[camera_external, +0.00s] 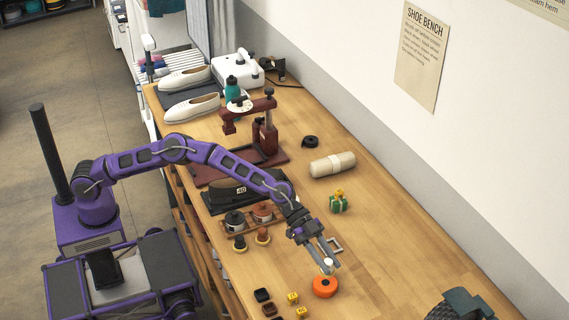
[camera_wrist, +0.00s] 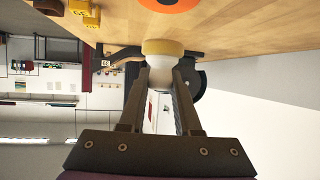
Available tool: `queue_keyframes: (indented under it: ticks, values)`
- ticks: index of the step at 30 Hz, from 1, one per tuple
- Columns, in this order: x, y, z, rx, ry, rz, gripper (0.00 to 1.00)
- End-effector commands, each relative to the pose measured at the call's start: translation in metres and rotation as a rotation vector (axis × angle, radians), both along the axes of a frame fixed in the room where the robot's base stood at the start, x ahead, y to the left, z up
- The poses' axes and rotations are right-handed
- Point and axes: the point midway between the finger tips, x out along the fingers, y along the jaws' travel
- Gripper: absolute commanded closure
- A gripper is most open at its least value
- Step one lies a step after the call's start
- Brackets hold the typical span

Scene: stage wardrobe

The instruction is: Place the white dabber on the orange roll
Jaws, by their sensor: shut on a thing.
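The white dabber (camera_external: 328,264) is held between the fingertips of my gripper (camera_external: 327,263), which is shut on it. In the wrist view the dabber (camera_wrist: 162,50) shows a pale body and a yellowish end, between the two dark fingers of my gripper (camera_wrist: 160,75). The orange roll (camera_external: 325,287) lies on the bench just below the dabber in the outside view. In the wrist view only an edge of the orange roll (camera_wrist: 168,4) shows at the top, with a gap between it and the dabber. The dabber looks held above the bench, near the roll.

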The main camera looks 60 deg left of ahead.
Motion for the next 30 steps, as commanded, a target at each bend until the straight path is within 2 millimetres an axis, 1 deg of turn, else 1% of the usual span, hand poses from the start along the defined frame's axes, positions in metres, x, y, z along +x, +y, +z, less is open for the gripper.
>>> queue_keyframes:
  ticks: [6,9,20,21,25,26,30]
  values:
    - [0.000,0.001,-0.035,0.001,0.003,0.000,1.00]
    - [0.000,0.000,-0.045,0.000,0.001,0.000,1.00]
    - [0.000,0.000,-0.049,0.000,0.000,0.001,1.00]
    - [0.000,0.000,-0.049,0.000,-0.001,0.000,0.63]
    - [0.000,0.000,-0.048,0.000,-0.001,0.000,0.40]
    - [0.000,0.000,-0.048,0.000,-0.001,0.000,0.38]
    - [0.000,0.000,-0.048,0.000,-0.001,0.000,0.38]
